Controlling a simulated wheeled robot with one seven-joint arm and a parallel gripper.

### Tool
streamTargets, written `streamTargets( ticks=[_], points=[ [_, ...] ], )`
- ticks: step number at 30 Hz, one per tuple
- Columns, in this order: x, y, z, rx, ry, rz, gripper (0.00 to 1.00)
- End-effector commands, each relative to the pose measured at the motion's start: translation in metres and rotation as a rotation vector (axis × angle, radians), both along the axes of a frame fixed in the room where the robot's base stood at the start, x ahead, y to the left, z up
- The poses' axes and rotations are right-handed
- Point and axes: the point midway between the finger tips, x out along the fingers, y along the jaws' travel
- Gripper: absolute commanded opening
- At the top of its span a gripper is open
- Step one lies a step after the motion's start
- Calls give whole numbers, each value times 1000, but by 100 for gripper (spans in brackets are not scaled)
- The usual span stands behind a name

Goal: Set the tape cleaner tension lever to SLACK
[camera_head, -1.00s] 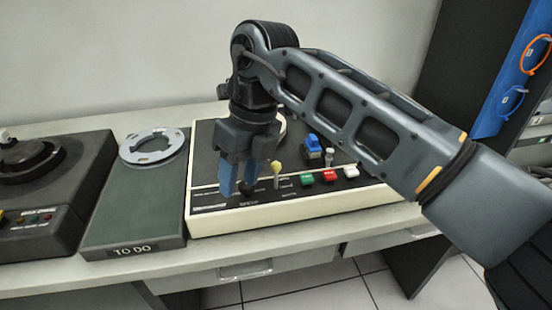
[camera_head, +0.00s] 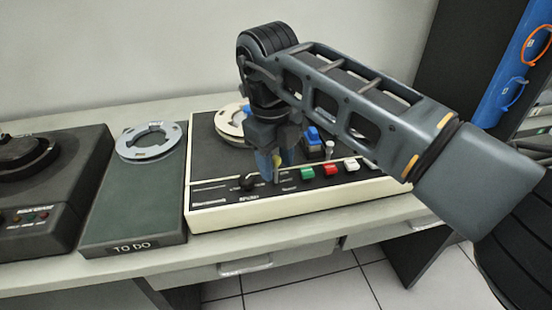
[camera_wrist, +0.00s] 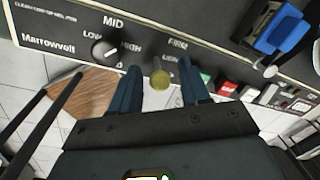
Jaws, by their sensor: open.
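The tape cleaner (camera_head: 215,221) is a cream-sided box with a black top panel. Its small lever with a yellow round knob (camera_head: 277,160) stands upright near the front edge; the knob also shows in the wrist view (camera_wrist: 160,79). My gripper (camera_head: 276,168) is open and pointing down, with one blue finger on each side of the lever. In the wrist view my gripper (camera_wrist: 160,70) shows gaps between the knob and both fingers. The label FIRM is readable just beyond the knob, with a partly hidden label below it. I cannot read SLACK or the lever's exact setting.
A black rotary knob (camera_head: 246,183) marked LOW, MID, HIGH is left of the lever. Green (camera_head: 307,173), red (camera_head: 330,169) and white (camera_head: 351,164) buttons and a blue part (camera_head: 312,136) are to the right. A TO DO tray (camera_head: 105,220) with a metal ring (camera_head: 148,141) stands left.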

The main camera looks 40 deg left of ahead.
Motion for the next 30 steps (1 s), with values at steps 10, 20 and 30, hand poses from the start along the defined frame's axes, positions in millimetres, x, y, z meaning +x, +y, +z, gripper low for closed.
streamTargets(
  ticks=[10,20,30],
  points=[
    [0,0,-2,1,1,0,39],
    [0,0,-2,1,1,0,8],
    [0,-1,-1,18,-15,1,0]
  ],
)
